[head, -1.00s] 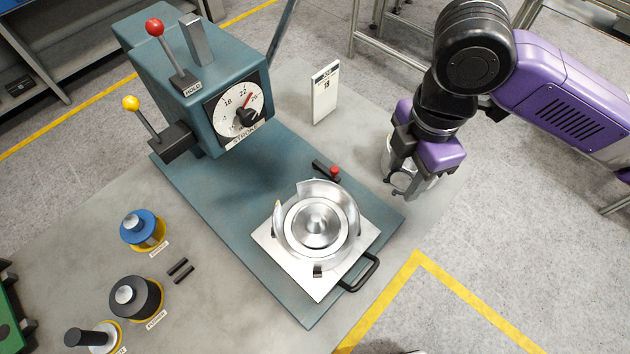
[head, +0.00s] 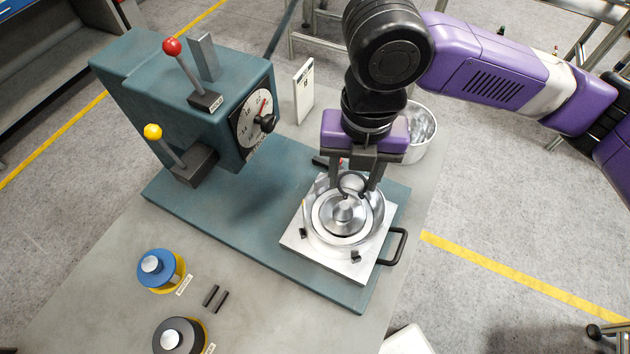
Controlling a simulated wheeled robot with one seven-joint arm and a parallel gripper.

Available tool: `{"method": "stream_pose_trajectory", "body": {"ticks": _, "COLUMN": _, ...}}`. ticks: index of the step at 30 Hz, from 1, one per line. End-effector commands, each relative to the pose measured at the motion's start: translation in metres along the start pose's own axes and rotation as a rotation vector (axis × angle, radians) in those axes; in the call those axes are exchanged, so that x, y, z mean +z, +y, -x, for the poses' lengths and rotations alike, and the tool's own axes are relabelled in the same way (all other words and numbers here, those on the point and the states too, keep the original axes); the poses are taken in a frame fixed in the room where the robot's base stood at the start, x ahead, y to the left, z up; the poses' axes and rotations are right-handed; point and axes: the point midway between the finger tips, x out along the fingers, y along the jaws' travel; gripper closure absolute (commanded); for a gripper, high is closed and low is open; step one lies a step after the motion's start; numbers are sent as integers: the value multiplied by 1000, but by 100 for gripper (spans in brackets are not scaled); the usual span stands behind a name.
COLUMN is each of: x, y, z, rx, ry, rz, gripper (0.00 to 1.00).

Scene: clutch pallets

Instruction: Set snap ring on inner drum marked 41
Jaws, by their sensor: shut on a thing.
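My gripper (head: 353,187) is shut on a thin dark ring, the snap ring (head: 342,192). It holds the ring over the back part of a round metal drum assembly (head: 343,214). The ring appears tilted and apart from the drum's raised centre, though the exact gap is hard to tell. The drum sits inside a curved metal guard on a square bright plate (head: 311,249) with a black handle at its right. No number can be read on the drum. The fingers hide part of the guard's back.
A teal press (head: 165,90) with red-knob and yellow-knob levers stands left behind the drum. A metal bin (head: 423,130) is behind the gripper. Blue (head: 155,267) and dark (head: 178,337) capped tools and two black pins (head: 215,298) lie at front left.

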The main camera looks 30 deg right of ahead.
Motion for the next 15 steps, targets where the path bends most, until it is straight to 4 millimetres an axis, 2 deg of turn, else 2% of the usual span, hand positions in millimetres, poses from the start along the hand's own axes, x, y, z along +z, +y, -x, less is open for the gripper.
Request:
{"method": "stream_pose_trajectory", "body": {"ticks": 8, "x": 0, "y": 0, "z": -8, "rx": 0, "ry": 0, "rz": 1, "gripper": 100}}
{"method": "stream_pose_trajectory", "body": {"ticks": 15, "x": 0, "y": 0, "z": -26, "rx": -1, "ry": 0, "rz": 1, "gripper": 100}}
